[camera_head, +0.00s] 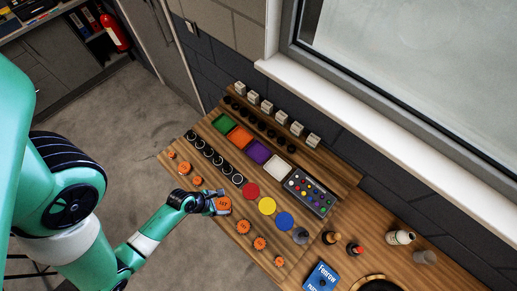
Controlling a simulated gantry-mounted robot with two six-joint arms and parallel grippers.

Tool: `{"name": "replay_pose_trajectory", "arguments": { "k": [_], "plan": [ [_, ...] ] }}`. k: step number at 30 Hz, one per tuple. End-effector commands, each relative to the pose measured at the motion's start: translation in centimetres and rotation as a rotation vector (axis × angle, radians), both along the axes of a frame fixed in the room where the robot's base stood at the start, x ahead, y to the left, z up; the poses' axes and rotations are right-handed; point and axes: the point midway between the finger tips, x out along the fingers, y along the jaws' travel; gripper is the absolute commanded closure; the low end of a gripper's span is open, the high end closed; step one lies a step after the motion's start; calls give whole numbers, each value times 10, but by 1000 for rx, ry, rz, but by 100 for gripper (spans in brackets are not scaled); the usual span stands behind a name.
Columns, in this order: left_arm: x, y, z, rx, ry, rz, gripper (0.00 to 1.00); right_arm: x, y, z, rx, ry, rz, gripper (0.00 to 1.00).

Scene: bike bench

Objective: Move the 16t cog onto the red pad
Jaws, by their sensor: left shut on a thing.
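My left gripper (213,203) reaches in from the left over the front part of the wooden board. It is shut on an orange cog (224,206). The marking on this cog is too small to read, so I cannot tell whether it is the 16t one. The round red pad (251,190) lies bare, just up and to the right of the held cog. Whether the held cog touches the board is unclear. My right gripper is out of view.
Several orange cogs (243,226) line the board's front edge on both sides of the gripper. A yellow pad (267,206) and a blue pad (285,221) lie beside the red one. Black rings (238,179), coloured square trays (258,152) and a dark button box (310,191) are farther back.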

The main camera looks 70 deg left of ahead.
Motion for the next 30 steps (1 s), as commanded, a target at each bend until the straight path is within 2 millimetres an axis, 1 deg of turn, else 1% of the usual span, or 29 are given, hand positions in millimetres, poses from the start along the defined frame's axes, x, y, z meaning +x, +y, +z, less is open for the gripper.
{"name": "replay_pose_trajectory", "arguments": {
  "k": [1, 5, 9, 10, 11, 12, 15, 18, 23, 25, 27, 30],
  "plan": [
    [9, 4, -6, 4, -3, -8, 78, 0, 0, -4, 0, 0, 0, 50],
    [42, 16, -20, 5, -5, -10, 78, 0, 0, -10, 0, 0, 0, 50],
    [79, 31, -39, 3, -5, -4, 78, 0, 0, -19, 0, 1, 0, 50],
    [87, 34, -45, 2, -4, -5, 78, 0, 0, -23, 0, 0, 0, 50],
    [91, 36, -60, 1, -3, -3, 78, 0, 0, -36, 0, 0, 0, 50],
    [98, 38, -70, 1, -3, -2, 78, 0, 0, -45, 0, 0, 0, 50],
    [111, 44, -84, 0, -1, -2, 78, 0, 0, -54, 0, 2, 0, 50],
    [119, 47, -90, -1, 0, -1, 78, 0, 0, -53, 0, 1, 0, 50],
    [122, 48, -93, 0, -1, -1, 78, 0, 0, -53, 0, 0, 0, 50],
    [126, 50, -100, 0, -1, -1, 78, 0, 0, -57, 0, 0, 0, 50],
    [126, 50, -114, -1, 2, 0, 78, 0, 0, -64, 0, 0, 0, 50],
    [125, 50, -128, 0, 1, -1, 78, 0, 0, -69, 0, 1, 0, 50]
  ]
}}
